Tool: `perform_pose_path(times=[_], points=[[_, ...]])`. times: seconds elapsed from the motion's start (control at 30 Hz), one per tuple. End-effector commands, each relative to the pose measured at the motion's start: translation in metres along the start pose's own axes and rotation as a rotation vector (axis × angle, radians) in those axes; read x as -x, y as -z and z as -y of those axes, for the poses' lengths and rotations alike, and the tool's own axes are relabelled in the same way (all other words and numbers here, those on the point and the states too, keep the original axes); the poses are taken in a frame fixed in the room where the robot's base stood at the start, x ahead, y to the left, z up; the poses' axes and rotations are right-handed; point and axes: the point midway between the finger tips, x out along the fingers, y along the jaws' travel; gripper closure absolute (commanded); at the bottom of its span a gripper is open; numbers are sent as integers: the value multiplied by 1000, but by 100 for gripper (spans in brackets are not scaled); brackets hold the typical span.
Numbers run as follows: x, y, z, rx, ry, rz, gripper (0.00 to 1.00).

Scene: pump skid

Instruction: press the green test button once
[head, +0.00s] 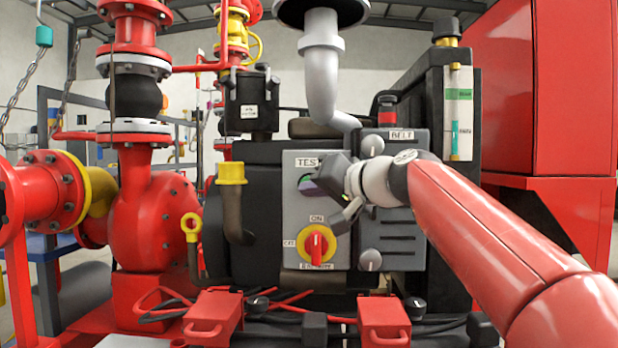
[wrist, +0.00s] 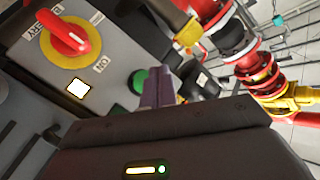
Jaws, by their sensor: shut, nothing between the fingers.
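The green test button (wrist: 139,80) sits on the grey control panel (head: 290,222) below a label reading TES; the rest of that label is covered. In the head view the green button (head: 305,178) is mostly hidden behind my gripper (head: 312,188). My gripper is shut and empty, with its fingertips in front of the button. In the wrist view the shut fingers (wrist: 165,70) overlap the button's right edge. I cannot tell whether they touch it.
A red rotary switch on a yellow disc (head: 317,245) is below the button. A lit white square (wrist: 79,88) lies between them. A yellow-capped pipe (head: 231,173) stands left of the panel.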

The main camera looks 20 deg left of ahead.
Motion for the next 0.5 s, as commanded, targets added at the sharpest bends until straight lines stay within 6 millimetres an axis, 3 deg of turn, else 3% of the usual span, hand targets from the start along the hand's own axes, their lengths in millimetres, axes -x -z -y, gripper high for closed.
perform_pose_path(times=[0.2, 0.5], points=[[-17, 14, -11, -1, 0, 2, 100], [-23, 17, -17, 0, 0, 0, 100]])
